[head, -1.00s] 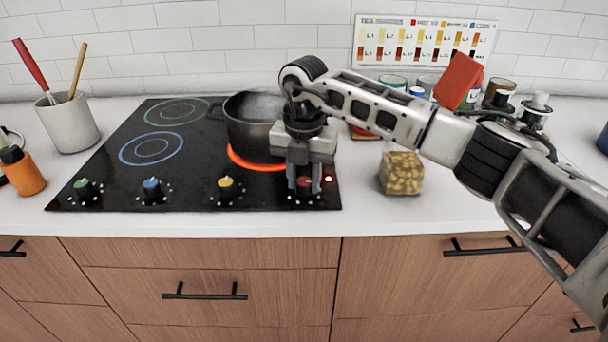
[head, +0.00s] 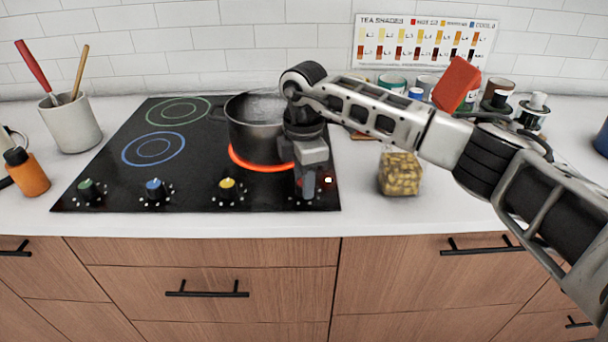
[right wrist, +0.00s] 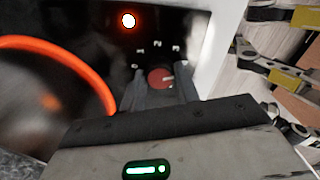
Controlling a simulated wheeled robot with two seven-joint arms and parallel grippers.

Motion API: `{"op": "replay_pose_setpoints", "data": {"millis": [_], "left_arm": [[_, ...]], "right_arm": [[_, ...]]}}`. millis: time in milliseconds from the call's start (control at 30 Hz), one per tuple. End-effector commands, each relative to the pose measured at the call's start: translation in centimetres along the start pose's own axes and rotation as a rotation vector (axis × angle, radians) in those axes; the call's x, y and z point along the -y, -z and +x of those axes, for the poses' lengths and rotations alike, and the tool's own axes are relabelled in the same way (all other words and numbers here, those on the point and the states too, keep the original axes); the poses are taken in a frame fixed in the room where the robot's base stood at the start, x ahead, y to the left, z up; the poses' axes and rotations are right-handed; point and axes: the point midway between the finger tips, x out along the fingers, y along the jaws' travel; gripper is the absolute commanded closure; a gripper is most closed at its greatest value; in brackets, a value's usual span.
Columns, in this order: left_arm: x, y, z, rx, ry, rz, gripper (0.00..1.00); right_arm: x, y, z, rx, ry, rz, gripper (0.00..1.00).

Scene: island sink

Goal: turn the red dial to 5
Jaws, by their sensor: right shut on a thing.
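The red dial (right wrist: 160,78) is at the front right corner of the black cooktop (head: 105,170). My right gripper (head: 306,188) points down over it and is shut on it, with one finger on each side in the right wrist view. A pale pointer mark on the dial faces right in that view. Several small numerals ring the dial, too small to read surely. In the head view the gripper hides most of the dial. A lit indicator (head: 328,180) glows beside it. My left gripper is not in view.
A dark pot (head: 255,122) stands on the glowing red burner (head: 262,165), close behind my gripper. Green (head: 88,188), blue (head: 154,187) and yellow (head: 227,187) dials line the front edge.

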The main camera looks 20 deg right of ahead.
Motion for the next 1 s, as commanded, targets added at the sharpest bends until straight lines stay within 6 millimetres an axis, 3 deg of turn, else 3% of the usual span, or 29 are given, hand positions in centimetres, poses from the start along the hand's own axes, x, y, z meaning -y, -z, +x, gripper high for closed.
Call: {"op": "replay_pose_setpoints", "data": {"millis": [500, 1000], "left_arm": [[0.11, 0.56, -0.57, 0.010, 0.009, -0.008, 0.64], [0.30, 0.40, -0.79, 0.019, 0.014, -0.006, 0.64]], "right_arm": [[-0.06, -0.06, -0.26, 0.001, -0.002, 0.459, 0.91], [-0.09, -0.08, -0.17, 0.000, -0.004, 0.664, 0.91]]}}
